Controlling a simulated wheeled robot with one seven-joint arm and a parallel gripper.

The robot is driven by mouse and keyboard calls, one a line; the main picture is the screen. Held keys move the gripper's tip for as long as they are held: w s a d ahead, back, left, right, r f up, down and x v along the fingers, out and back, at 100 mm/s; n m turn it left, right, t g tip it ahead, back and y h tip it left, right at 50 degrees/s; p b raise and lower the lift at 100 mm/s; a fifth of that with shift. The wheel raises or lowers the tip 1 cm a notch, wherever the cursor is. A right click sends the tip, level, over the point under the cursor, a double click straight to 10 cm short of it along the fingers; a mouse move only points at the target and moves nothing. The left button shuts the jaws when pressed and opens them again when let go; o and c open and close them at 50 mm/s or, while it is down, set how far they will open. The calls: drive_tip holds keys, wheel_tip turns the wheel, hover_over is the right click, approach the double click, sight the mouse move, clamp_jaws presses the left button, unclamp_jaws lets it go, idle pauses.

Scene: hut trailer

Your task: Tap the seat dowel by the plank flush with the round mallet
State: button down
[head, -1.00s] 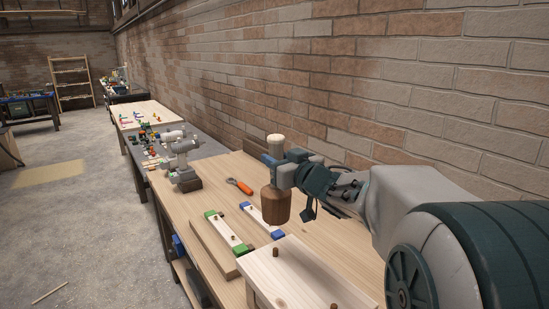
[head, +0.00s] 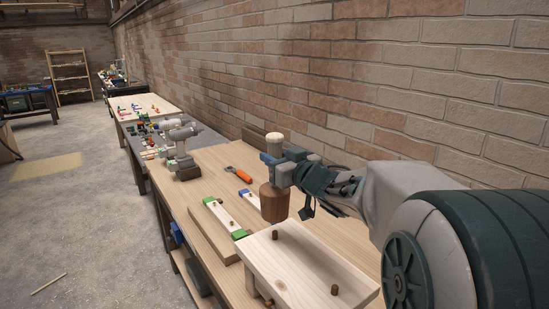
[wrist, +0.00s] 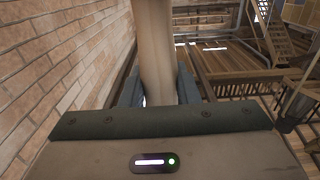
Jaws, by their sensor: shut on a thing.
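The round mallet has a dark brown cylindrical head (head: 274,203) hanging down and a pale handle (head: 275,142) upright above it. My gripper (head: 272,160) is shut on the handle, which also shows between the fingers in the wrist view (wrist: 157,70). The pale wooden seat (head: 300,265) lies at the front of the bench. One brown seat dowel (head: 275,235) stands proud near its far edge, on the plank side. Another dowel (head: 334,289) stands proud nearer me. The mallet head appears just above and beyond the far dowel; the exact gap is unclear.
A plank with green-ended strip (head: 222,215) lies beyond the seat, with a blue-ended piece (head: 244,193) partly hidden by the mallet. A brick wall (head: 400,90) runs along the right.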

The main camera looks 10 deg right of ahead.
wheel_tip(320, 180, down, 5)
drive_tip(key=b, duration=0.4)
drive_tip(key=shift+f, duration=0.2)
drive_tip(key=shift+d+r+p, duration=0.1)
drive_tip(key=shift+r+p, duration=0.2)
drive_tip(key=shift+r, duration=0.1)
drive_tip(key=d+r+p, duration=0.5)
drive_tip(key=d+p, duration=0.2)
drive_tip(key=shift+d+r, duration=0.2)
drive_tip(key=a+b, duration=0.1)
drive_tip(key=a, duration=0.1)
drive_tip(key=a+f, duration=0.1)
drive_tip(key=a, duration=0.2)
drive_tip(key=a+b, duration=0.1)
drive_tip(key=a, duration=0.1)
drive_tip(key=shift+a+f+b, duration=0.15)
drive_tip(key=shift+a+b, duration=0.15)
drive_tip(key=shift+f, duration=0.1)
